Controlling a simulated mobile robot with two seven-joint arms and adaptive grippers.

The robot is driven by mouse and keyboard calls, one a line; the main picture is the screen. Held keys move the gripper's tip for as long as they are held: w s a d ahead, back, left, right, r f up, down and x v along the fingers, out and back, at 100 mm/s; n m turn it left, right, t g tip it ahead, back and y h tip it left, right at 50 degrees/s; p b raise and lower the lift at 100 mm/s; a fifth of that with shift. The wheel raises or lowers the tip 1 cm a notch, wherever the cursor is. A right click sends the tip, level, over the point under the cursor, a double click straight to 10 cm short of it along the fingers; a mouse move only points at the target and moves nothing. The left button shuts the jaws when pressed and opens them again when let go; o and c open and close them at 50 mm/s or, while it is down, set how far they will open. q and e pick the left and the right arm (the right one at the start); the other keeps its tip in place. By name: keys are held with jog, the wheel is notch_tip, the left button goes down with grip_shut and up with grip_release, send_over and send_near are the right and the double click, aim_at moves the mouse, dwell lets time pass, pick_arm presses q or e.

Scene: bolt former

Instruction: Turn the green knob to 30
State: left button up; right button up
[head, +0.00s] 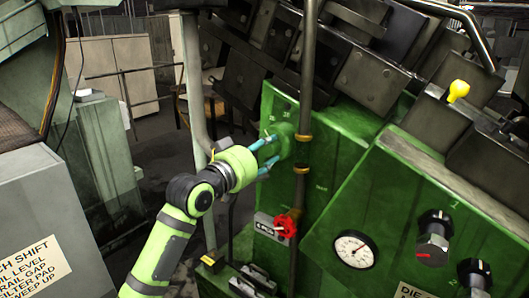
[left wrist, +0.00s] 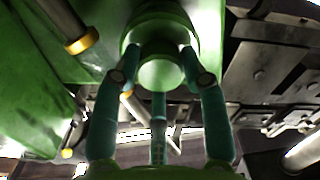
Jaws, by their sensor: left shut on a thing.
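The green knob (head: 285,138) sits on the upper left part of the green machine panel (head: 335,165). My left gripper (head: 272,149) reaches it from the left, its blue-green fingers at the knob. In the left wrist view the round green knob (left wrist: 161,73) lies between the fingers of my left gripper (left wrist: 160,52), which are shut on it. Small scale marks near the knob are too blurred to read, and the knob's pointer cannot be made out. My right gripper is in neither view.
A vertical pipe (head: 301,185) with brass collars runs just right of the knob. A yellow knob (head: 458,90) is at upper right. A grey sign box (head: 45,225) stands left.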

pick_arm(q)
jog(key=m, duration=0.1)
jog(key=f+m, duration=0.1)
jog(key=m, duration=0.1)
jog(key=shift+w+f+b, duration=0.1)
jog(key=shift+b, duration=0.25)
jog(key=shift+m, duration=2.1)
jog(key=o, duration=1.1)
jog(key=shift+o, duration=0.2)
jog(key=shift+w+a, duration=0.1)
jog(key=shift+r, duration=0.25)
jog(key=shift+s+a, duration=0.15)
jog(key=shift+s, duration=0.15)
jog(key=v, duration=1.1)
jog(key=shift+a, duration=0.15)
